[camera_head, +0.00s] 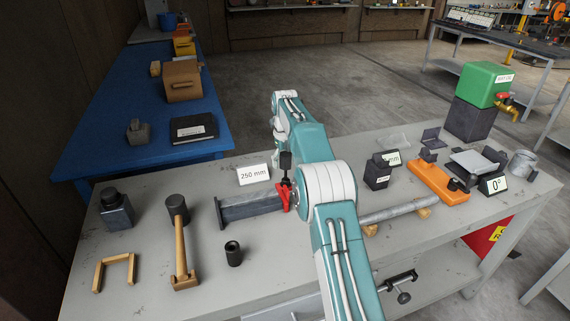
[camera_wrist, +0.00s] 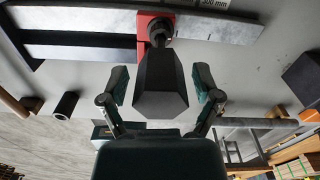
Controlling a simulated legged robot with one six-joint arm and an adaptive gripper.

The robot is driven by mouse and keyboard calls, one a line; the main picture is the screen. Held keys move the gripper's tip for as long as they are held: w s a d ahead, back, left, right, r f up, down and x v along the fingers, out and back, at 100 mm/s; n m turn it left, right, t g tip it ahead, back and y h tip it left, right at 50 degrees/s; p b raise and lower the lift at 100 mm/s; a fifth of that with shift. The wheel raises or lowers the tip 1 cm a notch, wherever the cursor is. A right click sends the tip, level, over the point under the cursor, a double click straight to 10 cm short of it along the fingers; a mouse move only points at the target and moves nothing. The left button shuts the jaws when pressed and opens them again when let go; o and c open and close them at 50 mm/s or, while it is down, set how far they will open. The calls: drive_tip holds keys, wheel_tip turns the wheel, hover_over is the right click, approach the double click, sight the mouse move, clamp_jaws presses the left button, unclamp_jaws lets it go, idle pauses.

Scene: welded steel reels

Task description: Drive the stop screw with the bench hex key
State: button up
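A black tapered handle (camera_head: 286,162), which looks like the hex key, stands upright above a red stop (camera_head: 284,196) on a dark steel bar (camera_head: 250,206). In the wrist view the handle (camera_wrist: 160,88) shows close up, with a round dark collar (camera_wrist: 159,30) where it meets the red stop (camera_wrist: 146,24). I cannot see the screw or how deep the key sits. My gripper (camera_wrist: 160,80) is open, with one finger on each side of the handle and gaps between. In the head view my arm hides the gripper and part of the bar.
A 250 mm sign (camera_head: 254,173) stands behind the bar. A mallet (camera_head: 179,235) and a black cup (camera_head: 233,253) are to the left. A grey rod (camera_head: 398,211), an orange base (camera_head: 436,181) and a green box (camera_head: 482,84) are to the right.

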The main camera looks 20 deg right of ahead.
drive_tip(key=shift+r, duration=0.15)
drive_tip(key=shift+r, duration=3.55)
drive_tip(key=shift+r, duration=0.1)
drive_tip(key=s+a+r+n+t, duration=0.1)
drive_tip(key=s+a+r+n, duration=0.2)
drive_tip(key=s+r+n, duration=0.55)
drive_tip(key=s+a+r+n+t, duration=0.2)
drive_tip(key=s+a+r+n, duration=0.1)
drive_tip(key=s+r+n, duration=0.5)
drive_tip(key=s+a+f+n+t, duration=0.1)
drive_tip(key=s+f+n, duration=0.3)
drive_tip(key=s, duration=0.5)
drive_tip(key=s+a+f+n, duration=0.1)
drive_tip(key=s+f+n, duration=0.3)
drive_tip(key=s+n, duration=0.3)
drive_tip(key=s+a+f+n+t, duration=0.1)
drive_tip(key=s+f+n, duration=0.3)
drive_tip(key=s, duration=0.8)
drive_tip(key=n, duration=0.2)
drive_tip(key=shift+f+n+t, duration=0.15)
drive_tip(key=shift+n+t, duration=0.15)
drive_tip(key=shift+n, duration=0.05)
